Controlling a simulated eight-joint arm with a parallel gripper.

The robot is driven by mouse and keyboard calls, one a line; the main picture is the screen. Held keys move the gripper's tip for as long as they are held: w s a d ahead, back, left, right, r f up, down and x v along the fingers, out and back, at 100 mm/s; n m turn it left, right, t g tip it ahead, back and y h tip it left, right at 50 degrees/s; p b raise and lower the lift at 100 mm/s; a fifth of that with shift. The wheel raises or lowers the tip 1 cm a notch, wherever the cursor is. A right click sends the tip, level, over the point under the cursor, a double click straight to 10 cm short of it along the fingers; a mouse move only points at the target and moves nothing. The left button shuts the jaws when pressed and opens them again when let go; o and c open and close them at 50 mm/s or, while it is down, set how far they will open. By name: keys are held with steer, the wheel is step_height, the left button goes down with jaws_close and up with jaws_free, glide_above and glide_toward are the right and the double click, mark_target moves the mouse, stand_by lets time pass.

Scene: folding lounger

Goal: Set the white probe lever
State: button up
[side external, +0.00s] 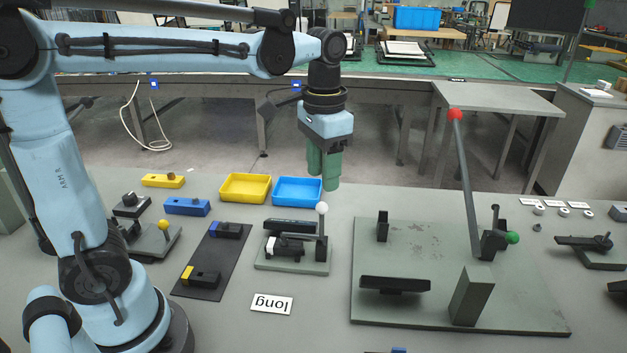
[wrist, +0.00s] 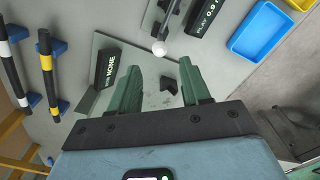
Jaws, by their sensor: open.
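The white probe lever ends in a white ball knob (side external: 322,209) on a thin upright rod, at the right side of a small fixture plate (side external: 290,266). The knob also shows in the wrist view (wrist: 159,48), just beyond the fingertips. My gripper (side external: 323,182) has green fingers pointing down. It is above and a little behind the knob in the side view, apart from it. In the wrist view the two fingers (wrist: 160,68) are spread with nothing between them. A dark block marked "PLAY 0.9" (wrist: 205,14) is beside the lever.
A large plate (side external: 420,240) with a tall red-knobbed lever (side external: 455,114) and a green knob (side external: 512,238) stands to the right. Yellow (side external: 245,200) and blue (side external: 297,204) trays lie behind the fixture. A card reading "long" (side external: 271,304) lies in front.

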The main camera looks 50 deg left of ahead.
mark_target(322, 210)
step_height(322, 210, down, 12)
stand_by(0.6)
jaws_close()
stand_by(0.3)
